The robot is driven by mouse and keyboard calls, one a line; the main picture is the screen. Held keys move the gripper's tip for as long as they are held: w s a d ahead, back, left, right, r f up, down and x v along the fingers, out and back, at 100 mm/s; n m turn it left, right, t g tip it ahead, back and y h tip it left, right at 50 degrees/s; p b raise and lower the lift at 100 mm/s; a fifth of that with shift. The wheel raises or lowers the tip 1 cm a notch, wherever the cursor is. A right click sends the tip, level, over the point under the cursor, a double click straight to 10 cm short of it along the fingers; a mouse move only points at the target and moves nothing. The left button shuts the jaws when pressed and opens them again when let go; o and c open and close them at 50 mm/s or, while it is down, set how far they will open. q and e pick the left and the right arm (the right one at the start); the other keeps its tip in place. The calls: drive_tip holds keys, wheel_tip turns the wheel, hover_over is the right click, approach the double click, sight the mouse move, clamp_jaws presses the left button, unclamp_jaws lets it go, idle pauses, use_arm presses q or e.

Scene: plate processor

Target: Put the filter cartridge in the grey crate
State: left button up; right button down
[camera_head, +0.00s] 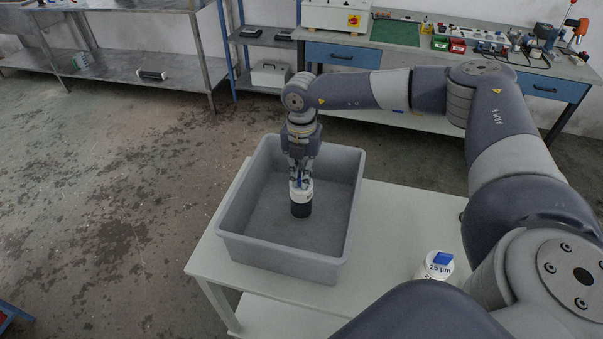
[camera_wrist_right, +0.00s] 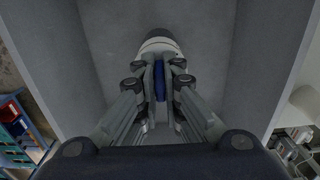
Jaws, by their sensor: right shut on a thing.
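The grey crate (camera_head: 234,222) stands on a pale table. My right gripper (camera_head: 300,181) points down inside the crate's outline and is shut on a cartridge (camera_head: 301,206). This cartridge is white on top and black below, with a blue part between the fingers. It is upright, over the crate floor; I cannot tell whether it touches the floor. In the right wrist view the blue part (camera_wrist_right: 160,82) shows between the fingers. A second white cartridge (camera_head: 435,268) with a blue top and "25 µm" on it stands on the table to the right. My left gripper is not in view.
The pale table (camera_head: 405,215) has clear room right of the crate. A workbench (camera_head: 400,58) with tools and small bins stands at the back. A metal shelf bench (camera_head: 120,70) is at the back left. My right arm spans the right side.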

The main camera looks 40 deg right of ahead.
drive_tip(key=c, duration=1.8)
unclamp_jaws()
drive_tip(key=shift+o, duration=0.2)
drive_tip(key=shift+r, duration=0.25)
drive_tip(key=shift+w+r, duration=0.1)
drive_tip(key=shift+r, duration=0.25)
wheel_tip(320, 180, up, 11)
drive_tip(key=b, duration=0.3)
